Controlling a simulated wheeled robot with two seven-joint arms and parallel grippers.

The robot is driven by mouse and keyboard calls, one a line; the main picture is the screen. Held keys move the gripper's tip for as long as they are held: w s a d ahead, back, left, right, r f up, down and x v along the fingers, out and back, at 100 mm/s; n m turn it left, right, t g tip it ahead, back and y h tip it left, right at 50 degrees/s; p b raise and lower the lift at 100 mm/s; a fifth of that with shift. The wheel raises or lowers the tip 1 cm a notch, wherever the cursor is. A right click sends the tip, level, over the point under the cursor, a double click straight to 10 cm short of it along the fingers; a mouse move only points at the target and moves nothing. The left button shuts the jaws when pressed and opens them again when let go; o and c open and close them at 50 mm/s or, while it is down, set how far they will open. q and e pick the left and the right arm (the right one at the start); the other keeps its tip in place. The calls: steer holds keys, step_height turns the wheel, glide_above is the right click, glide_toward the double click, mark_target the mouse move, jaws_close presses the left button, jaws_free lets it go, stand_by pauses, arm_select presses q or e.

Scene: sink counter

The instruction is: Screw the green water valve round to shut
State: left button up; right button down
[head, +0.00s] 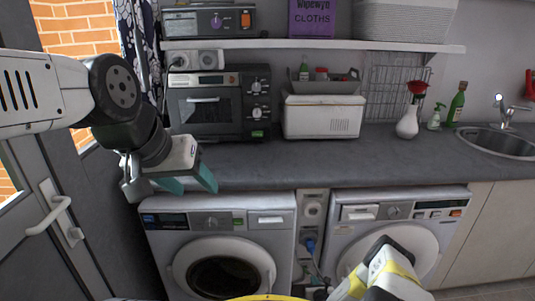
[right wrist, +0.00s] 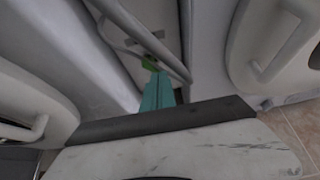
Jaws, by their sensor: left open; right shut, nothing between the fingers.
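The green valve (right wrist: 148,62) shows as a small green patch in the right wrist view, by a pale fitting between the two machines. The teal fingers of my right gripper (right wrist: 158,85) are shut with nothing between them. Their tips are right at the valve's near side and partly cover it; I cannot tell whether they touch. In the head view the green valve and the right fingertips are hidden, with only my right arm at the bottom. My left gripper (head: 190,182) is open and empty, in front of the counter edge above the left washing machine.
Two washing machines, left (head: 215,221) and right (head: 400,206), flank a narrow gap with a blue fitting (head: 310,246) and hoses. A grey pipe (right wrist: 145,38) runs beside the valve. The counter (head: 330,165) overhangs above. A door handle (head: 50,208) is at left.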

mark_target(304, 267)
steer(key=shift+w+a, duration=0.1)
steer(key=shift+w, duration=2.85)
steer(key=shift+a+f, duration=0.25)
steer(key=shift+f, duration=0.25)
steer(key=shift+a+r, duration=0.15)
steer(key=shift+a, duration=0.25)
steer(key=shift+a, duration=0.8)
